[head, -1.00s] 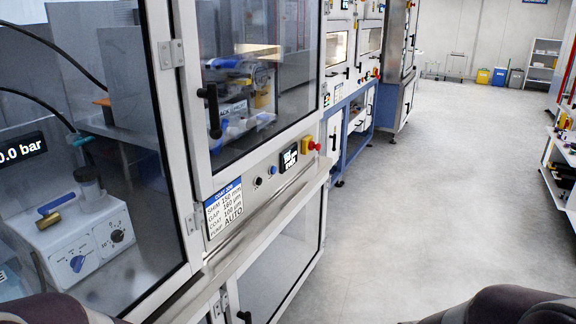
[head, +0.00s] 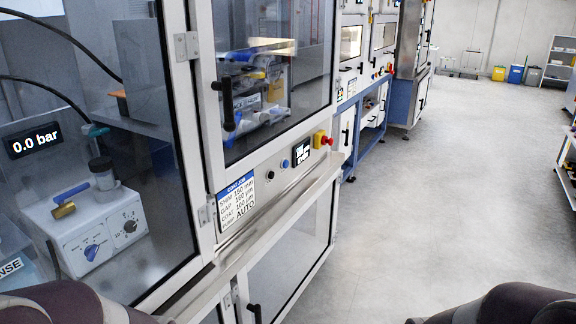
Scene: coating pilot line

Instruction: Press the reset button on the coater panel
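The coater panel (head: 264,185) is a light strip on the front of the glazed cabinet, below its upper door. A label card (head: 236,205) with settings ending in AUTO hangs at the panel's left. I cannot read which button is marked reset. Only dark upper parts of my arms show at the bottom edge; neither gripper is in view.
A black door handle (head: 226,104) sticks out above the panel. More blue-framed machines (head: 372,110) stand beyond. The grey floor (head: 450,190) at right is clear.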

